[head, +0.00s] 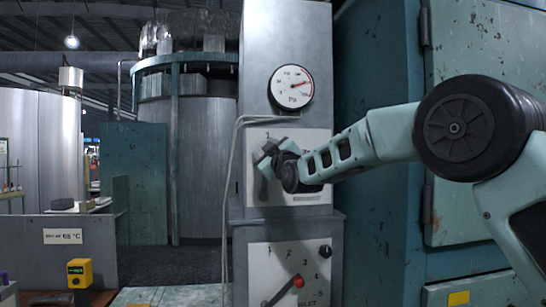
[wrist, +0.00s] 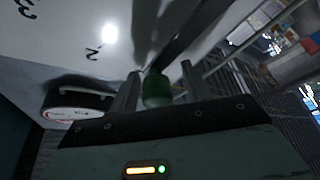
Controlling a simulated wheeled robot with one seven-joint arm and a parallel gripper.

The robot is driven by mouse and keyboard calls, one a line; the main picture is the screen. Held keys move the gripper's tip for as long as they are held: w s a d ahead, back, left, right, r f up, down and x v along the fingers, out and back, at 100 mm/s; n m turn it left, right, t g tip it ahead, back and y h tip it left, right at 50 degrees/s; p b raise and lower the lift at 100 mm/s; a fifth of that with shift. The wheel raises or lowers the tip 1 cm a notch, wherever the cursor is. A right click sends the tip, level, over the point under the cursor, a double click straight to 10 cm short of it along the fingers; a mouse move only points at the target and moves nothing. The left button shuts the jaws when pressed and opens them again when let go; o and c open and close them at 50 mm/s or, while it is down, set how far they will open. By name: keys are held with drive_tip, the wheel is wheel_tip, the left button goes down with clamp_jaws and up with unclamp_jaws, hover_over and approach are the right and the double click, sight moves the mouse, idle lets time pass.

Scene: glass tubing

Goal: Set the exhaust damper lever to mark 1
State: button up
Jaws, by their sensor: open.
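The numerals 2 and 3 show on the plate (wrist: 60,25) to the left. Mark 1 and the lever's exact setting are hidden or unclear.
Below is another plate (head: 262,262) with a red-knobbed lever (head: 298,281), several numerals and the word INLET. A round pressure gauge (head: 291,87) is above. A pale cable (head: 227,190) hangs along the cabinet's left edge. A teal cabinet (head: 385,215) stands to the right.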

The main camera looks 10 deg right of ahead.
drive_tip(key=b+v, duration=0.7)
drive_tip(key=v, duration=1)
drive_tip(key=shift+f, duration=0.1)
drive_tip(key=s+a+f+m+g, duration=0.1)
drive_tip(key=s+a+f+g, duration=0.25)
drive_tip(key=f, duration=0.45)
drive_tip(key=s+a+f+g, duration=0.2)
drive_tip(key=s+f+g, duration=0.25)
drive_tip(key=f, duration=0.25)
drive_tip(key=s+a+f+m+g, duration=0.1)
drive_tip(key=s+a+f+g, duration=0.2)
drive_tip(key=s+f, duration=0.35)
drive_tip(key=s+d+f+m+g+h, duration=0.1)
drive_tip(key=s+d+f+g+h, duration=0.1)
drive_tip(key=s+f, duration=0.6)
drive_tip(key=s+d+f+m+g+h, duration=0.1)
drive_tip(key=s+d+f+g+h, duration=0.2)
drive_tip(key=s, duration=1.3)
wheel_tip(320, 180, down, 6)
drive_tip(key=d+g, duration=0.2)
drive_tip(key=g, duration=0.2)
drive_tip(key=shift+s+r+g, duration=0.25)
drive_tip(key=shift+s+g, duration=0.05)
